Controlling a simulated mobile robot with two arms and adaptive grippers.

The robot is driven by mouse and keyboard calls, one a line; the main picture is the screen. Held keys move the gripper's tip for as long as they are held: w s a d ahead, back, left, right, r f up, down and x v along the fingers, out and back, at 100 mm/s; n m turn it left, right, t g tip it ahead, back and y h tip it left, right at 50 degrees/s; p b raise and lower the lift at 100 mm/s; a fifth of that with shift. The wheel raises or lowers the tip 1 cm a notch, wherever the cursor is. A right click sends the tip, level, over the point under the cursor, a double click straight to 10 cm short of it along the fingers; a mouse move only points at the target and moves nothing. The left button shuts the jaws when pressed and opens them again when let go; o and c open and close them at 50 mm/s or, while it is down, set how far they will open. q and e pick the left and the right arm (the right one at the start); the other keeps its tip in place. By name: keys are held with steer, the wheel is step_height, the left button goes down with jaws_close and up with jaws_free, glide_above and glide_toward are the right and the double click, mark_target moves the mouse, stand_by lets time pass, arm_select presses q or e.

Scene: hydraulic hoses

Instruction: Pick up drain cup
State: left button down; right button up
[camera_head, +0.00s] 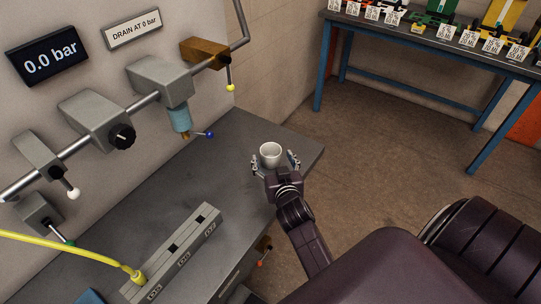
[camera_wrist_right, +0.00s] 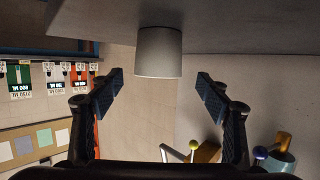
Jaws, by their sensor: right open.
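The drain cup (camera_head: 270,153) is a small white cup standing upright near the right end of the grey bench, seen in the head view. My right gripper (camera_head: 275,163) is open, with one finger on each side of the cup. In the right wrist view, the cup (camera_wrist_right: 159,52) appears beyond the fingertips, between the lines of the two open fingers (camera_wrist_right: 160,92). I see no finger touching it. My left gripper is not in view.
The grey bench (camera_head: 225,150) is clear around the cup. A labelled grey block (camera_head: 175,255) with a yellow hose (camera_head: 70,242) lies at front left.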

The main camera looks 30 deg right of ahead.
mark_target(269, 147)
steer(key=shift+w+d, duration=0.2)
steer(key=shift+w, duration=0.1)
steer(key=shift+p+x, duration=0.6)
steer(key=shift+x, duration=1.65)
steer(key=shift+f, duration=0.2)
steer(key=shift+s, duration=0.1)
steer(key=shift+c, duration=0.3)
steer(key=c, duration=0.5)
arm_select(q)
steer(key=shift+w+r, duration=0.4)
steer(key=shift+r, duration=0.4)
arm_select(e)
steer(key=c, duration=0.7)
